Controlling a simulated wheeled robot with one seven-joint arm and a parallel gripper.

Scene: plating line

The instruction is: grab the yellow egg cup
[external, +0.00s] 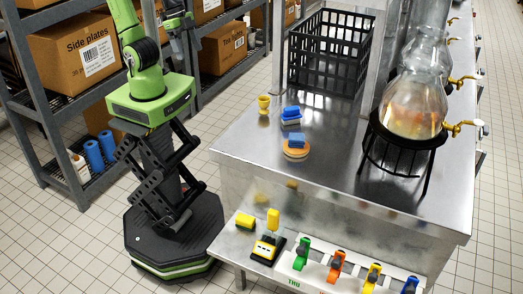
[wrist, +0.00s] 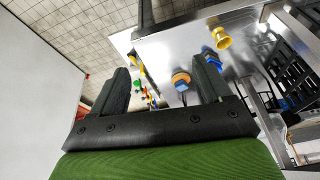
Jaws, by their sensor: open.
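The yellow egg cup (external: 263,104) stands upright near the left edge of the steel counter (external: 235,140) in the external view. In the wrist view the egg cup (wrist: 221,38) is at the upper right, beyond and to the right of the right finger. My gripper (wrist: 162,80) is open, with its two dark fingers wide apart and nothing held between them. It is apart from the cup, off to the counter's left in the external view.
Blue sponge-like blocks (external: 291,114) and an orange round piece with a blue top (external: 296,148) are near the cup. A black crate (external: 330,50) stands behind. Glass vessels (external: 415,105) are at the right. A lower shelf holds a yellow device (external: 268,248) and several coloured tools.

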